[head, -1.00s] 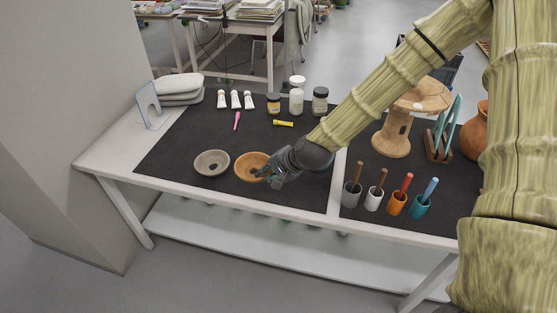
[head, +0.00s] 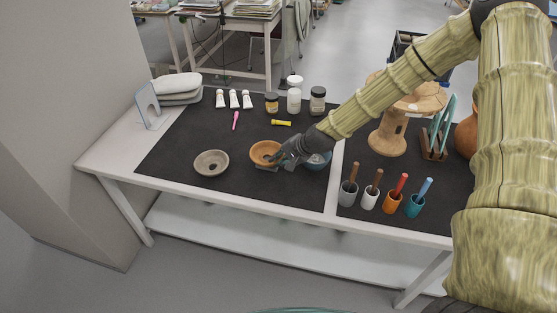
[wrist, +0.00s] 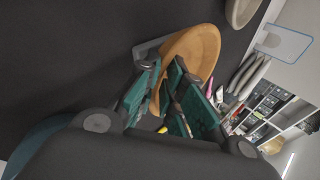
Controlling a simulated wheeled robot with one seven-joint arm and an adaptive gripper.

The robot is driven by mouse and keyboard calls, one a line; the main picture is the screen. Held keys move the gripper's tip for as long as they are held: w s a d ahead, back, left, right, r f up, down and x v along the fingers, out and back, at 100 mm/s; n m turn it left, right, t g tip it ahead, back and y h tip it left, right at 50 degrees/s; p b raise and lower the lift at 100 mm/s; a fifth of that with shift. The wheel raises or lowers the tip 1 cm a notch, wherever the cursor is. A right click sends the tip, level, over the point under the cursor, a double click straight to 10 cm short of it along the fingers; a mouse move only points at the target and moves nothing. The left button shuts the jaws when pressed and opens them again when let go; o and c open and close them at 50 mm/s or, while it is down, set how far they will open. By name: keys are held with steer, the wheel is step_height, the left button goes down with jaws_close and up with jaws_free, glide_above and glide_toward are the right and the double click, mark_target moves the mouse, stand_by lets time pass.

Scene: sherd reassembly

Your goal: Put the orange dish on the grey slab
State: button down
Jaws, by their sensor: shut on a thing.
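The orange dish (head: 262,150) is a shallow round bowl near the middle of the dark mat. My gripper (head: 280,155) is shut on its right rim in the head view. In the wrist view the dish (wrist: 203,45) has its rim between my gripper's fingers (wrist: 165,68). The grey slab (head: 266,169) shows as a thin edge below the dish, and one corner of the slab (wrist: 146,49) shows beside the dish in the wrist view. Most of the slab is hidden. The dish is over it, but I cannot tell whether they touch.
A grey bowl (head: 211,163) lies left of the dish. A teal bowl (head: 319,161) sits right of my gripper, partly hidden. Tubes, jars and a yellow tool (head: 281,123) lie behind. Several cups with tools stand at right. The mat's front left is clear.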

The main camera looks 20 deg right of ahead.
steer(key=shift+f, duration=0.5)
steer(key=c, duration=1.5)
jaws_free()
steer(key=shift+c, duration=0.2)
steer(key=shift+s+r, duration=0.1)
steer(key=v, duration=1.1)
steer(key=shift+s+d+r+b, duration=0.2)
steer(key=shift+b, duration=0.2)
